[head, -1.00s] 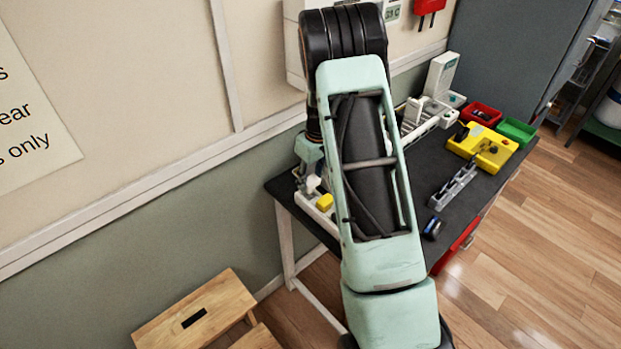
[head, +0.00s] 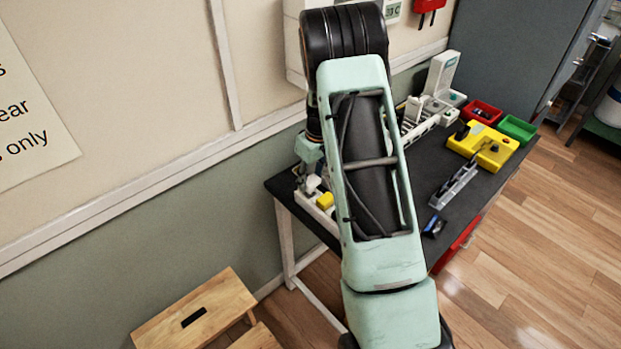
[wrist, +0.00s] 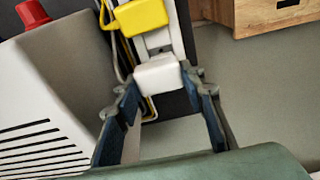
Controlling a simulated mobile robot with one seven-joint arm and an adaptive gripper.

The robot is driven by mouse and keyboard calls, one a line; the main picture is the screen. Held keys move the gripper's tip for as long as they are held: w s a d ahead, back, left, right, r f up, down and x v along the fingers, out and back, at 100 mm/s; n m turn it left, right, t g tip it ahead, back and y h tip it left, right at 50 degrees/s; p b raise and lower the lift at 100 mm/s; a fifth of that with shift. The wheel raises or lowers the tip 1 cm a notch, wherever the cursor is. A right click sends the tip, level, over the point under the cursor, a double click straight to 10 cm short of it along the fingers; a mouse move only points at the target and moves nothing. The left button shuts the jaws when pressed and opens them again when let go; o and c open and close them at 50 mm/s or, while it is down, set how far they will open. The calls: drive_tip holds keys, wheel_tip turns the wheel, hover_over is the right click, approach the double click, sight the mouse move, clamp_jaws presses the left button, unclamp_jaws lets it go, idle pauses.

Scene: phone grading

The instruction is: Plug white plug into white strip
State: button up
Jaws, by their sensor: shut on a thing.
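The white plug (wrist: 158,73) sits between the fingertips of my gripper (wrist: 161,86), which is shut on it. The white strip (wrist: 178,28) lies just beyond and under the plug in the wrist view. A yellow plug (wrist: 140,16) sits on it, farther along. The plug is at the near end of the strip; I cannot tell whether its pins are in a socket. In the head view the white strip (head: 323,216), yellow plug (head: 325,201) and white plug (head: 312,184) show at the table's left end, partly hidden by my arm.
A pale vented box (wrist: 45,105) with a red knob stands close left of my gripper in the wrist view. Cords run beside the strip. A yellow fixture (head: 484,147), a grey rack (head: 455,186), and red and green bins (head: 516,129) occupy the table's right side.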

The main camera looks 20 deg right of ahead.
drive_tip(key=shift+f+b, duration=1.2)
drive_tip(key=shift+f, duration=0.15)
idle(0.3)
drive_tip(key=o, duration=1.4)
drive_tip(key=shift+r, duration=0.1)
